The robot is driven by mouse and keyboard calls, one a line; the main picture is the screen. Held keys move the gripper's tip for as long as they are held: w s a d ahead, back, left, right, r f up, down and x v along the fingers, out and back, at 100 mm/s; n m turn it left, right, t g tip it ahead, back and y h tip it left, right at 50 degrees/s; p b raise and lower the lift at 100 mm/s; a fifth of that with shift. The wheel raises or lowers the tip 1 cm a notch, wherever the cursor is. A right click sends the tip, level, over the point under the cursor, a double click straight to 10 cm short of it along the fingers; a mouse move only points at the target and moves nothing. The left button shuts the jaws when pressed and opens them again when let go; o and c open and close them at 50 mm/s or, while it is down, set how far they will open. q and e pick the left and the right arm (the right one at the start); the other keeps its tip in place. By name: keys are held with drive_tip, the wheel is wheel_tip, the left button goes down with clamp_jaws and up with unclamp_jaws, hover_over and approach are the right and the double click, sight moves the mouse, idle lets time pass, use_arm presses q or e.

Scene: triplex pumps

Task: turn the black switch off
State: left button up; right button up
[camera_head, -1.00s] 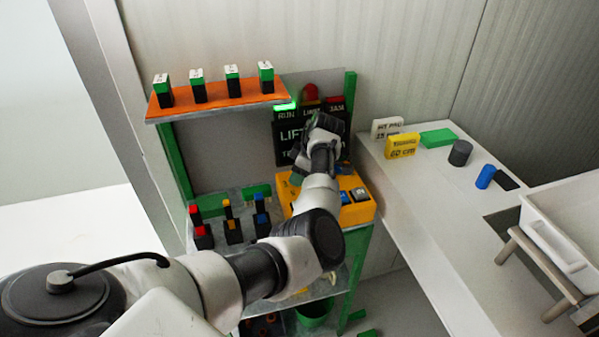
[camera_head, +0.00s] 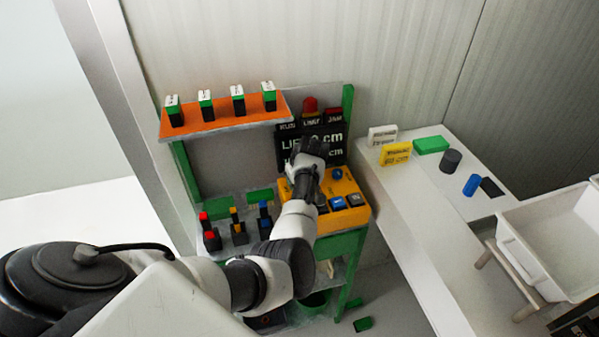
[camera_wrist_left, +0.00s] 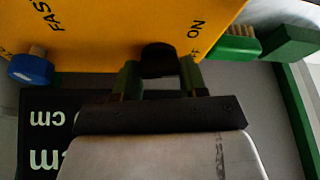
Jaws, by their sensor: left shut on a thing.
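The black switch (camera_wrist_left: 158,60) is a round black knob on the yellow control box (camera_head: 358,216), between the printed words ON and what looks like OFF in the left wrist view. My left gripper (camera_wrist_left: 160,78) is shut on the knob, with one green-padded finger on each side of it. In the head view my left gripper (camera_head: 304,178) is at the left part of the box and hides the switch. The knob's exact pointing direction cannot be told. My right gripper is not in view.
A blue knob (camera_head: 337,173) sits on the box, with buttons at its front. A dark display (camera_head: 326,138) reading LIFT 0 cm stands behind, under a red dome (camera_head: 310,104). An orange shelf (camera_head: 222,123) is above left. A white bench (camera_head: 415,210) stands right.

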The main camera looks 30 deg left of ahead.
use_arm(q)
drive_tip(key=shift+r+m+t+h+p, duration=0.15)
drive_tip(key=shift+m+t+h+p, duration=0.25)
drive_tip(key=shift+m+p, duration=0.75)
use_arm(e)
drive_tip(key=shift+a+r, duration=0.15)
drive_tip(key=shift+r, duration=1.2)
use_arm(q)
drive_tip(key=shift+m, duration=0.25)
drive_tip(key=o, duration=0.6)
drive_tip(key=shift+o, duration=0.2)
drive_tip(key=b+v, duration=0.2)
drive_tip(key=v, duration=0.8)
drive_tip(key=shift+s+d+r, duration=0.2)
drive_tip(key=shift+d+r, duration=0.05)
drive_tip(key=shift+r, duration=0.05)
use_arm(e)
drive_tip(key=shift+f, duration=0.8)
use_arm(q)
drive_tip(key=shift+f, duration=0.1)
